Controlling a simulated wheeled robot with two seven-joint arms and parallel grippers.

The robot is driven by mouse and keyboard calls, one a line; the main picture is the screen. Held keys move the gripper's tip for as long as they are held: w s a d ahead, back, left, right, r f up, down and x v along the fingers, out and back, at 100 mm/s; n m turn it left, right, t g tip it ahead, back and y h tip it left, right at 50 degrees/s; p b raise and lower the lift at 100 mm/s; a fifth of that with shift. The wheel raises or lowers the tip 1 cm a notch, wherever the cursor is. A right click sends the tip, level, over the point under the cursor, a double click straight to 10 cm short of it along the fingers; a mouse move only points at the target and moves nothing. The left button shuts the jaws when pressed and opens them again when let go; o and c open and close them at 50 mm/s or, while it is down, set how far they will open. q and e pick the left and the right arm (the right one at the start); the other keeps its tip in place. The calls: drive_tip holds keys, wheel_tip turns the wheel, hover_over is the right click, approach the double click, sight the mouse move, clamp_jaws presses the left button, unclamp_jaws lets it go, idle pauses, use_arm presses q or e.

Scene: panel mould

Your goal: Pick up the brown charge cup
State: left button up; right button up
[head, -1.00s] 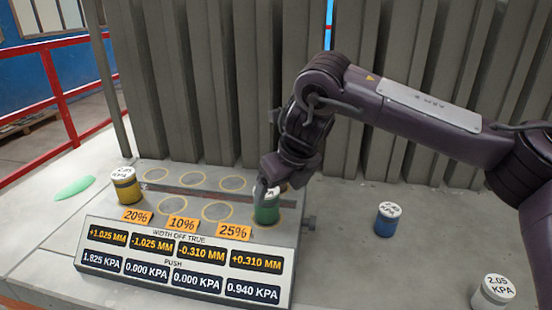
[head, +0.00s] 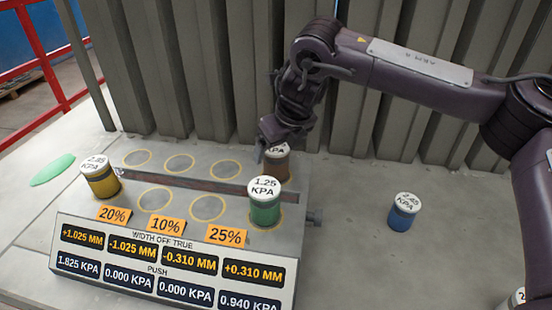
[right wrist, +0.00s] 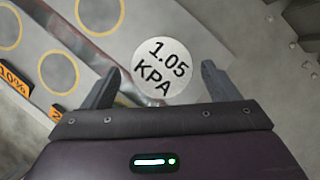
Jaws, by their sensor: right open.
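The brown charge cup (head: 276,170) stands at the back right of the panel, behind the green cup in the head view. Its white lid is partly hidden by my right gripper (head: 268,148), which is right at the cup's top. In the right wrist view, a round white lid reading 1.05 KPA (right wrist: 163,62) lies just beyond and between the two open fingers of my right gripper (right wrist: 160,80). The fingers look apart from the lid, one on each side. The cup's brown side is hidden in that view. My left gripper is out of view.
A green cup (head: 265,207) stands close in front, a yellow cup (head: 102,182) at the left and a blue cup (head: 403,214) at the right. A flat metal bar (head: 190,188) crosses the panel. Grey corrugated sheets (head: 230,80) rise behind. Several ringed spots are empty.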

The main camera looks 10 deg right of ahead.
drive_tip(key=x, duration=0.4)
drive_tip(key=shift+w+p, duration=0.35)
drive_tip(key=c, duration=1.3)
